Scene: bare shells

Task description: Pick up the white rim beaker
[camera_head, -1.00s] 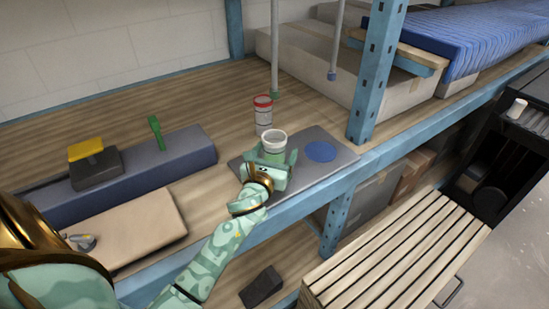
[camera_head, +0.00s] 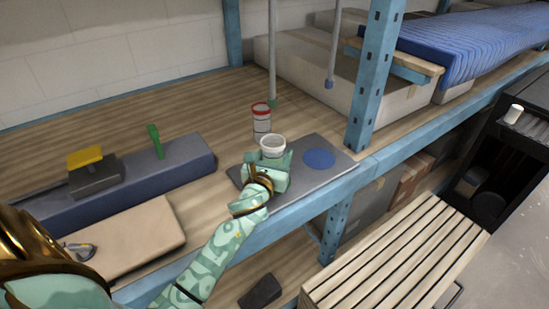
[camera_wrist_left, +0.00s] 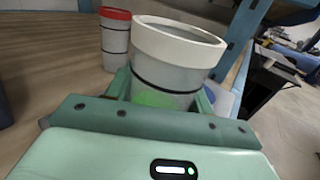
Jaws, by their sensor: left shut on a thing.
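The white rim beaker (camera_head: 272,145) is a pale cup with a thick white rim, upright above the grey mat (camera_head: 336,151). My left gripper (camera_head: 271,163) is shut on it from the near side. In the left wrist view the beaker (camera_wrist_left: 172,58) stands between the fingers (camera_wrist_left: 163,100), with a dark band and green at its lower part. Its base is hidden behind the gripper, so I cannot tell if it touches the mat. My right gripper is not in view.
A red rim beaker (camera_head: 261,118) stands just behind the white one. A blue disc (camera_head: 319,158) lies on the mat to the right. A blue shelf post (camera_head: 376,80) rises to the right. A long blue-grey block (camera_head: 120,185) lies to the left.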

